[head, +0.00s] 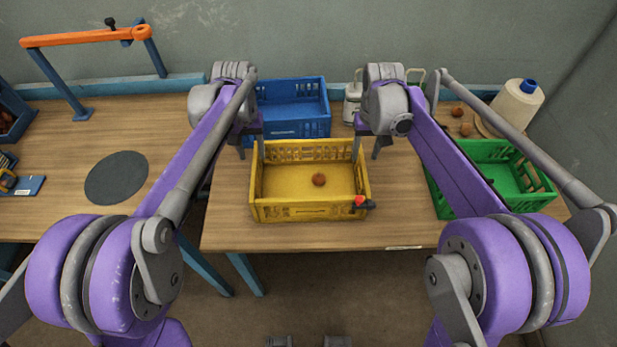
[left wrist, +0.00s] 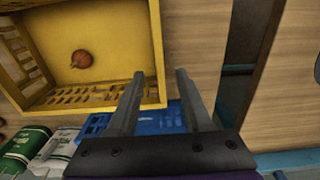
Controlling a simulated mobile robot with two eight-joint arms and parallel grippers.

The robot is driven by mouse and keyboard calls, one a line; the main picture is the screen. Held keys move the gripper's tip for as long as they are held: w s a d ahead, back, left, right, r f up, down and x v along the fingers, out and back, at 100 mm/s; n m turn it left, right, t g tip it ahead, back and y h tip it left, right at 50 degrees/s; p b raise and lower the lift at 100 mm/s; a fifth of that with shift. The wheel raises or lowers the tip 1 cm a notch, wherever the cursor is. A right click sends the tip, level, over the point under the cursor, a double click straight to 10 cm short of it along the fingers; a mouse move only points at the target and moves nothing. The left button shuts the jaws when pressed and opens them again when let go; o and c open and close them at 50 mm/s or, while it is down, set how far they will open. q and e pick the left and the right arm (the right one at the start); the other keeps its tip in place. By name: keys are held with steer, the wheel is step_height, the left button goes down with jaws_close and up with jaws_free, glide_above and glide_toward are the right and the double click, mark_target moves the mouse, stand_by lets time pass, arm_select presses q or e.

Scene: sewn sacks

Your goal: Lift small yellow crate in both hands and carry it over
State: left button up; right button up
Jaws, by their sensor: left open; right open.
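The small yellow crate (head: 285,213) stands on the wooden table in front of me, with a round brown onion-like item (head: 318,180) inside. My left gripper (head: 252,152) is open at the crate's back left corner. In the left wrist view its fingers (left wrist: 160,75) point to either side of the crate's side wall (left wrist: 156,45), one over the inside and one outside. I cannot tell whether they touch it. My right gripper (head: 366,152) is open at the back right corner, fingers apart around the line of the right wall; contact there is unclear.
A blue crate (head: 300,128) stands close behind the yellow one. A green crate (head: 470,205) is to the right, near a cream spool (head: 516,105). A red and black tool (head: 361,202) is at the yellow crate's front right corner. A dark round mat (head: 117,178) lies on the left with clear wood around it.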

arm_select(q)
step_height(320, 180, down, 10)
steer(key=shift+r, duration=0.25)
arm_select(e)
step_height(320, 180, down, 10)
steer(key=shift+r, duration=0.25)
arm_select(q)
jaws_close()
arm_select(e)
jaws_close()
stand_by(0.6)
